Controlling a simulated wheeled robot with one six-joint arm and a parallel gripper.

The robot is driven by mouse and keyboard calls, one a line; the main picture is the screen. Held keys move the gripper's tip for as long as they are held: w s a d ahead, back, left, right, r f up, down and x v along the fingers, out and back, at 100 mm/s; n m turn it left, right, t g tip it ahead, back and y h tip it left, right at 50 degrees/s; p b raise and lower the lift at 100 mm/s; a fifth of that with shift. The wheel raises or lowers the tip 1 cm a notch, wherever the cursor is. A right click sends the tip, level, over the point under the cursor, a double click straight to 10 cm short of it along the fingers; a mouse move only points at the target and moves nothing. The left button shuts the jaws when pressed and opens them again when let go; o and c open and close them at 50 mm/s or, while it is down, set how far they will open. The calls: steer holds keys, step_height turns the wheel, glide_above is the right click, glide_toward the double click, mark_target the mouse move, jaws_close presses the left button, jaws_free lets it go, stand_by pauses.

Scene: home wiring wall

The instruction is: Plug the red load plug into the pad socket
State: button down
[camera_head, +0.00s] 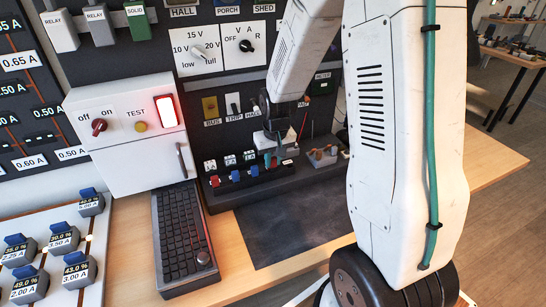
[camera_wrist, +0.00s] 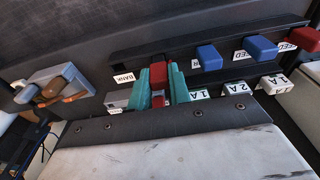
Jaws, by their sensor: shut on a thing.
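The red load plug (camera_wrist: 158,75) is between the teal fingers of my gripper (camera_wrist: 160,90) in the wrist view, with a finger against each side. It is at the BANK-labelled end of a dark rack, in line with the blue plugs. In the head view my gripper (camera_head: 269,160) is low at the rack's right part, and a bit of red (camera_head: 273,163) shows by its fingers. The lower end of the plug is hidden, so I cannot tell whether it is seated.
Two blue plugs (camera_wrist: 208,57) (camera_wrist: 262,48) and another red plug (camera_wrist: 305,38) stand along the dark rack (camera_head: 240,196). A grey-blue holder (camera_wrist: 60,88) with brown pieces is beside it. A dark mat (camera_head: 290,233) lies clear in front; a keyboard (camera_head: 182,235) is left of it.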

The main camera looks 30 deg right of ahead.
steer(key=shift+f, duration=0.65)
steer(key=c, duration=1.2)
jaws_free()
step_height(320, 180, up, 8)
steer(key=s, duration=0.1)
steer(key=shift+s+a+f, duration=0.1)
steer(key=shift+f, duration=0.05)
steer(key=s+a+r, duration=0.3)
steer(key=s+r, duration=0.2)
steer(key=s, duration=0.3)
steer(key=s+a+r+n, duration=0.1)
steer(key=s+a+r, duration=0.3)
steer(key=s, duration=0.5)
steer(key=s+a+r+n, duration=0.1)
steer(key=s+a+r, duration=0.2)
steer(key=s+r, duration=0.3)
steer(key=shift+s+a+r, duration=0.2)
steer(key=shift+s+a, duration=0.1)
steer(key=shift+s, duration=0.9)
